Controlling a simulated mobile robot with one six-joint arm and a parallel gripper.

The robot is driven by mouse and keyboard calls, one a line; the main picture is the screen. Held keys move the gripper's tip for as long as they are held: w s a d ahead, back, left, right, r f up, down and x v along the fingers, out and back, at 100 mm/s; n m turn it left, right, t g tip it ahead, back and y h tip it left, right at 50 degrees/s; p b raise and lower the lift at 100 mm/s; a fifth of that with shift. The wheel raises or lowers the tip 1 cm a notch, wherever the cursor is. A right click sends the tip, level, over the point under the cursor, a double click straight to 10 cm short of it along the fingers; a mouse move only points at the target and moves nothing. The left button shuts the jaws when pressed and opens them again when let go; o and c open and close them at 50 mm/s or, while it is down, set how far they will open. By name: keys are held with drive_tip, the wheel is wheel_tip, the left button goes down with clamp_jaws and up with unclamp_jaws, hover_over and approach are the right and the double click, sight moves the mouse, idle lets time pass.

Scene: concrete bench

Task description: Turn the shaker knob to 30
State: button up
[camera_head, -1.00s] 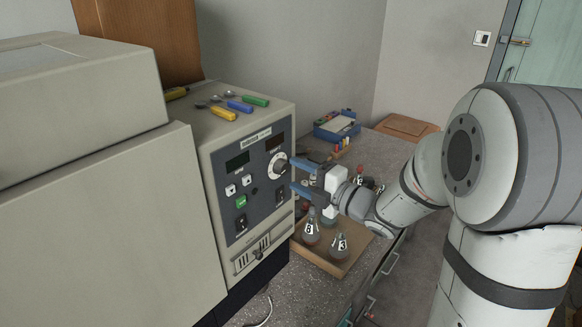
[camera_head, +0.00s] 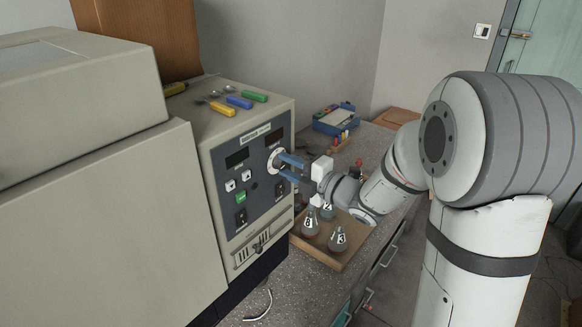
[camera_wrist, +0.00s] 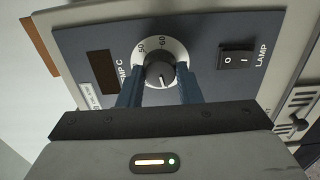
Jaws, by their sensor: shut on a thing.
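The shaker (camera_head: 222,150) is a beige box with a dark blue control panel. Its knob (camera_wrist: 160,72) is dark, with a white pointer line, on a white dial ring (camera_wrist: 142,48) where two numbers, one of them 60, show near the top of the wrist view. Much of the dial's scale is hidden behind my fingers. My gripper (camera_head: 287,168) reaches the panel from the right with its blue fingers. In the wrist view my gripper (camera_wrist: 160,80) has one finger on each side of the knob and is shut on it.
A rocker switch marked LAMP (camera_wrist: 237,60) and a dark display (camera_wrist: 102,71) flank the dial. Several coloured tools (camera_head: 238,102) lie on top of the shaker. Flasks (camera_head: 311,222) stand on a wooden tray (camera_head: 335,257) below my gripper. A blue box (camera_head: 335,122) stands behind on the bench.

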drive_tip(key=shift+d, duration=0.15)
drive_tip(key=shift+c, duration=0.9)
drive_tip(key=shift+m, duration=0.3)
drive_tip(key=m+b, duration=0.2)
drive_tip(key=m, duration=0.1)
drive_tip(key=shift+s+f+b, duration=0.1)
drive_tip(key=shift+b, duration=0.3)
drive_tip(key=m, duration=0.6)
drive_tip(key=shift+b, duration=0.3)
drive_tip(key=o, duration=1)
